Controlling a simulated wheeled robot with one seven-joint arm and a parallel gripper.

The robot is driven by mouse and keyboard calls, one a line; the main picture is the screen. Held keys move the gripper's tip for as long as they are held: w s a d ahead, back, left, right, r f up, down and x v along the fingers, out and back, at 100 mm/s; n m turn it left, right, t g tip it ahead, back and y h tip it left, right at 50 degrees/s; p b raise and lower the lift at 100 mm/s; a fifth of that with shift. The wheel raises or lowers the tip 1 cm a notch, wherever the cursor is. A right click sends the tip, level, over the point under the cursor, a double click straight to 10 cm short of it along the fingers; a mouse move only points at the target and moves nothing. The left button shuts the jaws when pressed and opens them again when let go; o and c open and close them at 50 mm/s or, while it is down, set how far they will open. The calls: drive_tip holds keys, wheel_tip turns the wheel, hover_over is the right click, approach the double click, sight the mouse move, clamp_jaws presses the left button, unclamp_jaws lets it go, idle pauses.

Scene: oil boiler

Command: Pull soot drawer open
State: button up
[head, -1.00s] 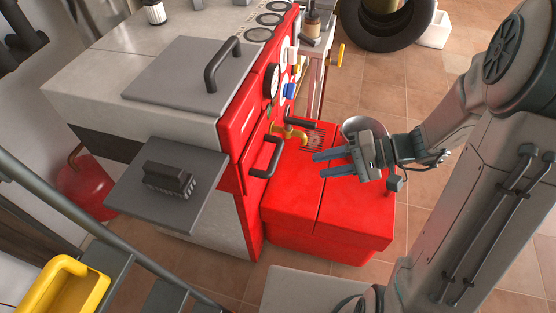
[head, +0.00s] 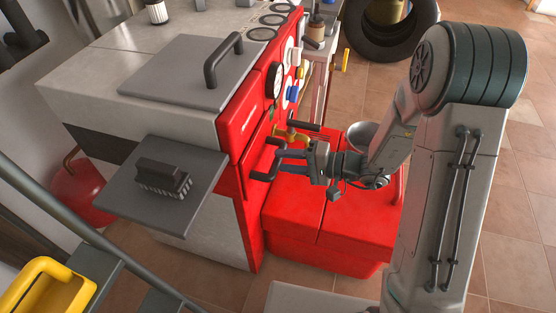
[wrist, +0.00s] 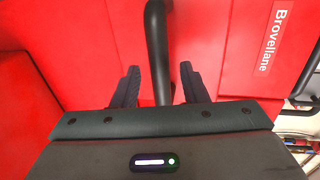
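The soot drawer appears to be the red panel (head: 256,150) low on the boiler's front, with a black bar handle (head: 268,172). In the wrist view the handle (wrist: 158,45) runs between my two fingers, with a gap visible on both sides. My gripper (head: 281,163) is open at the handle, its fingertips reaching past the bar towards the red front. The panel looks flush with the boiler front. The wrist view hides the near end of the handle behind my gripper's body.
A red box (head: 330,225) stands on the floor below my gripper. A grey shelf with a brush (head: 163,175) juts out at the left. A brass tap (head: 290,135) and gauges sit just above the handle. A metal bowl (head: 360,135) is behind my wrist.

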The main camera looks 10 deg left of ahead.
drive_tip(key=shift+x, duration=1.35)
